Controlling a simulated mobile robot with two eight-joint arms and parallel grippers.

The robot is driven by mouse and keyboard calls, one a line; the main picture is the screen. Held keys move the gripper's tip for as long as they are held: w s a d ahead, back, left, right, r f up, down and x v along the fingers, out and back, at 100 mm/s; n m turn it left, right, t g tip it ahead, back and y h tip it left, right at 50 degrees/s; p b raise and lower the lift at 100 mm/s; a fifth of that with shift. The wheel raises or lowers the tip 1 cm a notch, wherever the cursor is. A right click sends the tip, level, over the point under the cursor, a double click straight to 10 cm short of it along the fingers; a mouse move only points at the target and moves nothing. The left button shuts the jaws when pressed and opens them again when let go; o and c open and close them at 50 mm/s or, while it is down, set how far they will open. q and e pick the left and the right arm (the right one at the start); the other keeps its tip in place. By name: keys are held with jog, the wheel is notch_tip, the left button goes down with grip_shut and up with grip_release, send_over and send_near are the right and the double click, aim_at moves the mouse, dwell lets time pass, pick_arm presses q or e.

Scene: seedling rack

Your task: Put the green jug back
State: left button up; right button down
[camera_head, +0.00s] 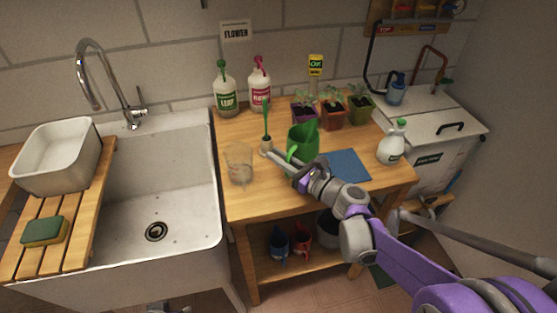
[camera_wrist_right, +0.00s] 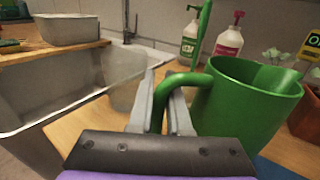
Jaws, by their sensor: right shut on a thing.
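The green jug (camera_head: 304,137) is upright at the middle of the wooden table (camera_head: 265,195). In the right wrist view the jug (camera_wrist_right: 245,105) fills the right side, with its handle on the left. My right gripper (camera_head: 292,172) is shut on that handle; in the wrist view its two fingers (camera_wrist_right: 172,108) lie either side of the handle. I cannot tell whether the jug's base touches the table.
A clear glass (camera_head: 238,163) and a thin green stake (camera_head: 266,120) stand left of the jug. Potted seedlings (camera_head: 332,110) stand behind. The lower shelf holds blue (camera_head: 279,241) and red (camera_head: 302,236) jugs.

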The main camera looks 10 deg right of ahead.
jog(key=shift+f, duration=0.45)
jog(key=shift+f, duration=0.2)
jog(key=c, duration=0.9)
grip_release()
jog(key=shift+o, duration=0.2)
jog(key=shift+r, duration=0.1)
